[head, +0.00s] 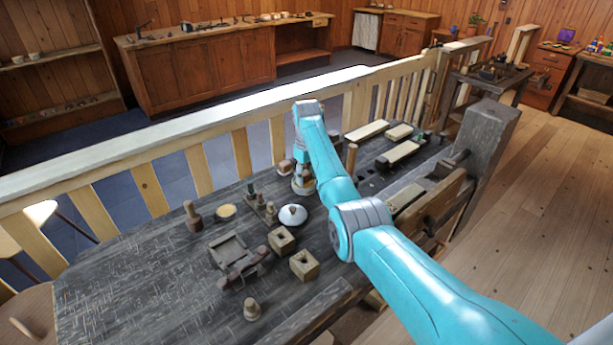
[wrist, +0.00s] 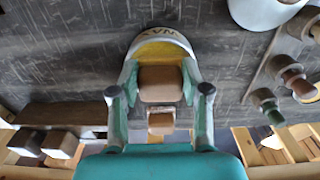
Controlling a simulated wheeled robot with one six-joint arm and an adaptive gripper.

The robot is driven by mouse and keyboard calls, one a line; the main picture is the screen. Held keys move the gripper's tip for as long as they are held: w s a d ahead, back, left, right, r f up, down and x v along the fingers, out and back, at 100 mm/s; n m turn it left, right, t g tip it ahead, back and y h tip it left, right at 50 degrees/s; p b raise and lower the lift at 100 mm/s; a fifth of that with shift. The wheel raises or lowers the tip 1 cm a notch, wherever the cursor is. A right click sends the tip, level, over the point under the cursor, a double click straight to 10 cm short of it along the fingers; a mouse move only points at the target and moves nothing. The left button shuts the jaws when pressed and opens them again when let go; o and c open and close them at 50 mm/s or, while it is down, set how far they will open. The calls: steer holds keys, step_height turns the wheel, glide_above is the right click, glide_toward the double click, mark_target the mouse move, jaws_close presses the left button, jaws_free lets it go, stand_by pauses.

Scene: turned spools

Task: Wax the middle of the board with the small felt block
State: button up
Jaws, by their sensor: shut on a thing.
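My gripper (wrist: 160,76) is shut on a small brown block (wrist: 160,87), which I take to be the felt block. A smaller brown piece (wrist: 160,122) shows just below it. The block is over or in front of a round, pale-rimmed tin marked WAX with yellow wax (wrist: 162,50); I cannot tell whether they touch. In the head view my gripper (head: 303,170) is over the far part of the dark table, partly hidden by my arm. Several flat, pale-topped boards (head: 367,130) lie right of it; which is the task's board is unclear.
A white domed thing (head: 293,215) and a rack with several turned pieces (head: 262,208) stand left of my gripper. Two wooden cubes (head: 304,265), a dark tray (head: 229,250) and a spool (head: 251,309) are nearer. A wooden railing (head: 200,155) runs behind the table. The left table end is clear.

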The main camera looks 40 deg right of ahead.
mark_target(307, 175)
steer(key=shift+r, duration=3.5)
steer(key=shift+f, duration=3.55)
